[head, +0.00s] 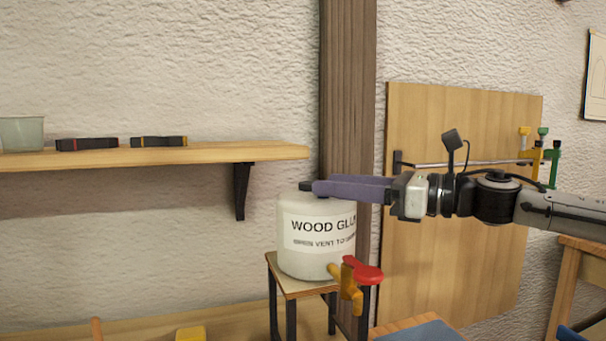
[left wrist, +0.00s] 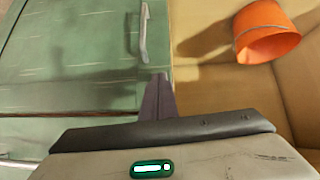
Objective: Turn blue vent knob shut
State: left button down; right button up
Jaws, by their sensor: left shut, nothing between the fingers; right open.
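A white wood glue container (head: 302,258) stands upright on a small stool (head: 285,273). A small dark cap (head: 306,186) shows on its top; no blue knob can be made out, and my fingers cover part of the top. An orange tap (head: 349,287) with a red handle (head: 363,271) is at its lower front. My right gripper (head: 318,187) reaches in from the right, open, with its purple-grey fingertips at the container's top beside the dark cap; I cannot tell whether they touch. My left gripper (left wrist: 160,78) is shut and empty in the left wrist view, outside the head view.
A wooden shelf (head: 215,155) at left holds a pale cup (head: 21,134) and two dark clamp-like items. A wooden post (head: 347,90) stands behind the container, with a wooden panel (head: 450,270) to its right. The left wrist view shows a green cabinet (left wrist: 75,60) and an orange bucket (left wrist: 265,33).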

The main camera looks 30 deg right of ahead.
aim_at(304, 196)
jog(key=shift+p+x, duration=0.35)
jog(key=shift+x, duration=1.7)
jog(key=shift+w+a+f+b, duration=0.2)
jog(key=shift+w+b, duration=0.15)
jog(key=shift+w, duration=0.25)
pick_arm(q)
jog(key=shift+w+a, duration=0.1)
jog(key=shift+w, duration=0.1)
pick_arm(e)
jog(key=shift+x, duration=0.8)
jog(key=shift+r, duration=0.15)
jog(key=c, duration=1.1)
pick_arm(q)
jog(key=shift+f, duration=0.1)
pick_arm(e)
jog(key=shift+o, duration=0.3)
